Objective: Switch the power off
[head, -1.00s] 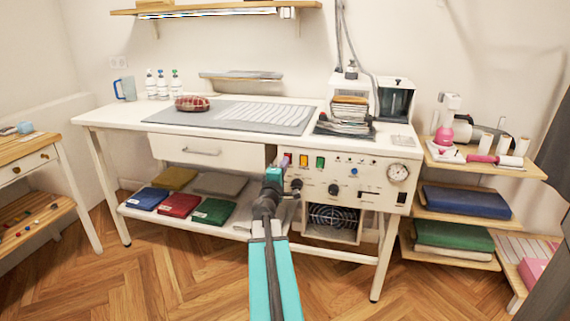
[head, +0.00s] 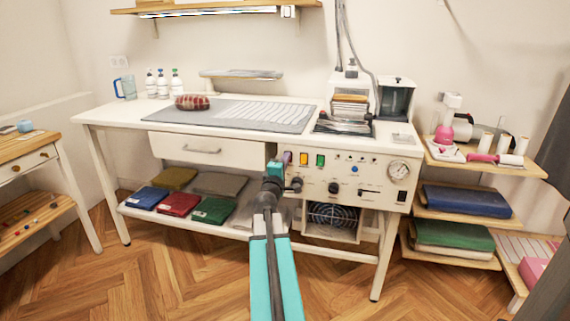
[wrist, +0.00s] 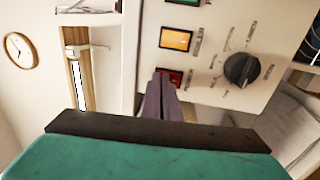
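The white control panel (head: 345,185) is on the front of the workbench machine. A row of lit coloured switches sits at its upper left: an orange switch (head: 303,160) and a green switch (head: 320,161). A red switch (wrist: 176,76) shows in the wrist view, lit and partly hidden by my fingers. My gripper (wrist: 164,76) is shut and empty, its two purple fingers together, with the tips at the red switch. I cannot tell whether they touch it. A small dark rocker switch (head: 402,196) is at the panel's lower right. No switch is labelled legibly as power.
A black knob (wrist: 241,69) stands out beside the switches. A round gauge (head: 399,171) is at the panel's right end. A fan (head: 333,215) sits below the panel. Folded cloths (head: 180,203) lie on the lower shelf. The floor in front is clear.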

